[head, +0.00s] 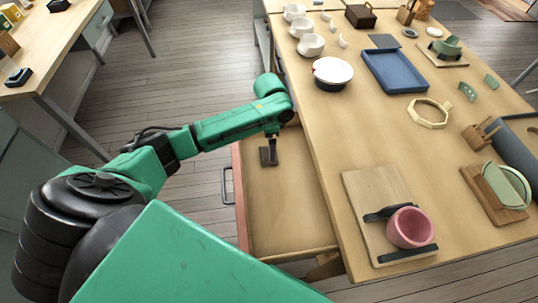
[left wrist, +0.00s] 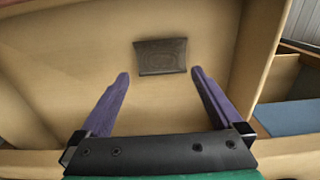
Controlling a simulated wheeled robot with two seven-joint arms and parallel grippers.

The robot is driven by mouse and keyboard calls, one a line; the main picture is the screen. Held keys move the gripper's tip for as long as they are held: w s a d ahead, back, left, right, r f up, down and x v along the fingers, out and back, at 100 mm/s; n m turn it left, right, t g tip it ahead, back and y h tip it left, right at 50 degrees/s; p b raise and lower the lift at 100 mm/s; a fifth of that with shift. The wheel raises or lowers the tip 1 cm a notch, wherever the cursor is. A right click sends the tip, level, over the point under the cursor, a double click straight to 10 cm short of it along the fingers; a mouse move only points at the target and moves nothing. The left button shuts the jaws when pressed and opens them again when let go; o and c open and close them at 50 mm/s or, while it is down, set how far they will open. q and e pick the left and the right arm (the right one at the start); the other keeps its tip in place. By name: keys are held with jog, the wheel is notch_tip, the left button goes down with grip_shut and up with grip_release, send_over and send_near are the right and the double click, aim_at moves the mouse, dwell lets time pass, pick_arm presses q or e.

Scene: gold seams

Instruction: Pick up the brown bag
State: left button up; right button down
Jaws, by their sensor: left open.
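A small dark brown bag (left wrist: 161,56) lies flat on the floor of an open wooden drawer (head: 290,215). It also shows in the head view (head: 268,157), below the end of my left arm. My left gripper (left wrist: 160,74) is open, with its two purple fingers apart and nothing between them. In the left wrist view the bag lies just beyond the fingertips, roughly centred between them. In the head view the fingers are too small to make out. My right gripper is in neither view.
The drawer's walls surround the bag, with bare floor around it. The tabletop (head: 330,130) beside it carries a white pot (head: 332,72), a blue tray (head: 392,72) and a board with a pink bowl (head: 409,227). Another table (head: 60,40) stands at the upper left.

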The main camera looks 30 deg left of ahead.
aim_at(268, 154)
pick_arm(q)
jog(key=f, duration=0.4)
jog(key=shift+s+a+f, duration=0.1)
jog(key=shift+a+f, duration=0.15)
jog(key=shift+f, duration=0.3)
jog(key=shift+c, duration=0.3)
jog(key=c, duration=1.2)
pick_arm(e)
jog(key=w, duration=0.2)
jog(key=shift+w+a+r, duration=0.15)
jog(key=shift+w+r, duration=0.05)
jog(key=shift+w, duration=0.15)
